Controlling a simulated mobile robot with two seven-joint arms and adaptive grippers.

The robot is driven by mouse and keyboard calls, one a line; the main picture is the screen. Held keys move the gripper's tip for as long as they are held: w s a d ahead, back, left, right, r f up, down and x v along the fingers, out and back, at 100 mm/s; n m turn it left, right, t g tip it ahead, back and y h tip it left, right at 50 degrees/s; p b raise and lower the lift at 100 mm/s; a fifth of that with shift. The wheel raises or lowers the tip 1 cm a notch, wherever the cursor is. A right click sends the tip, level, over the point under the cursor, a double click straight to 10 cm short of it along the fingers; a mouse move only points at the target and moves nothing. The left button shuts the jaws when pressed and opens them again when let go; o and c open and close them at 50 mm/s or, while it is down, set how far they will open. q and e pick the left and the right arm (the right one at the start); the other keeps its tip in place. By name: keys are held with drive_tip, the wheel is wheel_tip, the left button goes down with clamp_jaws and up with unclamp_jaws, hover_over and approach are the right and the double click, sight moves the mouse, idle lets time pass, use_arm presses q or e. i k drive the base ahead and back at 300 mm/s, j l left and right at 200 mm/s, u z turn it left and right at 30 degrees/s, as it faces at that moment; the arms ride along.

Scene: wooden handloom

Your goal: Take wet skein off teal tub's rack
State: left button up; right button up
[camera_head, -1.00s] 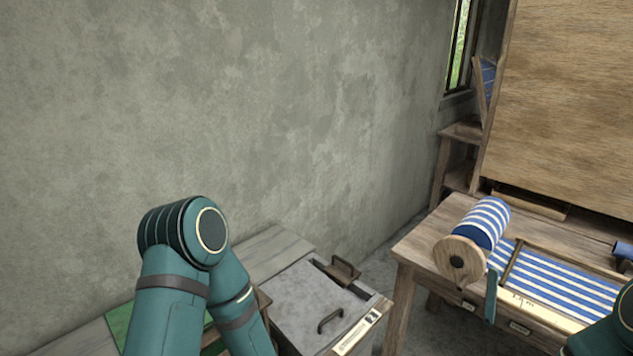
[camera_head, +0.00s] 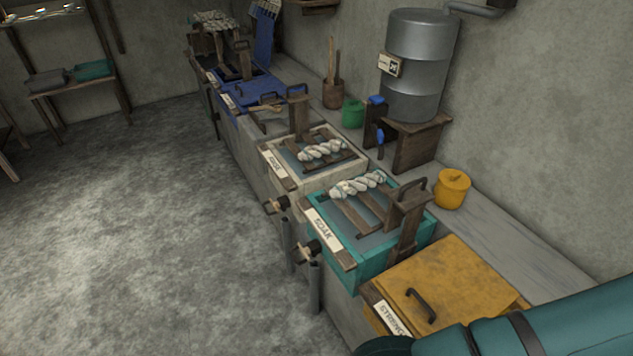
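The teal tub (camera_head: 369,259) is in the lower middle of the head view, with a front label reading SOAK. A wooden rack (camera_head: 355,216) of slats lies across its top, with an upright wooden handle (camera_head: 411,213) at its right end. A pale, twisted skein (camera_head: 358,185) lies over the far end of the rack slats. Whether it is wet cannot be told. A teal link of my arm crosses the bottom right corner. Neither of my grippers shows, so their state and hold are hidden.
Just beyond stands a white tub (camera_head: 334,177) with a similar skein (camera_head: 323,150). An orange lidded tub (camera_head: 452,271) is nearer. Behind are a metal tank (camera_head: 418,62), a yellow pot (camera_head: 452,190) and a green pot (camera_head: 353,113). Open floor (camera_head: 130,230) lies left.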

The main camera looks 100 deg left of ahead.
sight(340, 191)
drive_tip(key=u, duration=3.5)
drive_tip(key=i+j+u, duration=0.1)
drive_tip(key=j+u, duration=0.15)
drive_tip(key=i+j+u, duration=0.4)
drive_tip(key=i+j, duration=0.15)
drive_tip(key=i, duration=0.15)
drive_tip(key=i+j+u, duration=0.25)
drive_tip(key=i, duration=0.25)
drive_tip(key=i+z, duration=0.1)
drive_tip(key=z, duration=0.3)
drive_tip(key=i+j+z, duration=0.1)
drive_tip(key=z, duration=0.25)
drive_tip(key=i+j+z, duration=0.1)
drive_tip(key=z, duration=0.3)
drive_tip(key=i+j+z, duration=0.15)
drive_tip(key=z, duration=0.6)
drive_tip(key=i+j+z, duration=0.1)
drive_tip(key=z, duration=0.25)
drive_tip(key=j+z, duration=0.1)
drive_tip(key=z, duration=0.3)
drive_tip(key=i+j+z, duration=0.1)
drive_tip(key=z, duration=0.3)
drive_tip(key=i+j+z, duration=0.1)
drive_tip(key=z, duration=0.35)
drive_tip(key=j+z, duration=0.25)
drive_tip(key=z, duration=0.15)
drive_tip(key=j+z, duration=0.25)
drive_tip(key=z, duration=0.2)
